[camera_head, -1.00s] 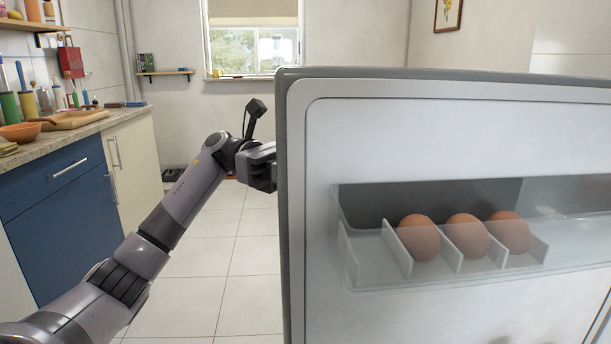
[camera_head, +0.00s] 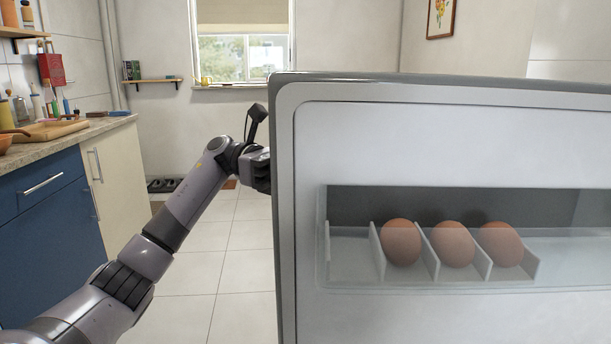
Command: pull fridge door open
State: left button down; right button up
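The fridge door (camera_head: 400,145) stands open and fills the right half of the view. Its inner side faces me, with a clear shelf (camera_head: 345,272) that holds three brown eggs (camera_head: 452,244). My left arm reaches in from the lower left. My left gripper (camera_head: 262,170) is at the door's left edge, and its fingertips are hidden behind the door. The door's outer side and any handle are hidden. I cannot tell whether the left gripper is closed on anything. My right gripper is not in view.
A counter (camera_head: 80,136) with a blue cabinet (camera_head: 50,235) and a cream cabinet (camera_head: 122,180) runs along the left. A cutting board (camera_head: 50,131) lies on it. The tiled floor (camera_head: 240,270) between counter and door is clear. A window (camera_head: 243,50) is at the back.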

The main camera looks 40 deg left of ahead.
pick_arm(q)
jog(key=shift+w+d, duration=0.1)
jog(key=shift+w, duration=0.1)
dwell(0.3)
jog(key=c, duration=1.1)
grip_release()
jog(key=shift+o, duration=0.4)
jog(key=shift+w+d, duration=0.1)
jog(key=shift+d, duration=0.1)
jog(key=shift+a, duration=0.15)
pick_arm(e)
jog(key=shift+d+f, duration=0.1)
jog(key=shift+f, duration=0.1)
pick_arm(q)
jog(key=shift+a, duration=0.1)
jog(key=a, duration=0.7)
jog(key=shift+s+p, duration=0.35)
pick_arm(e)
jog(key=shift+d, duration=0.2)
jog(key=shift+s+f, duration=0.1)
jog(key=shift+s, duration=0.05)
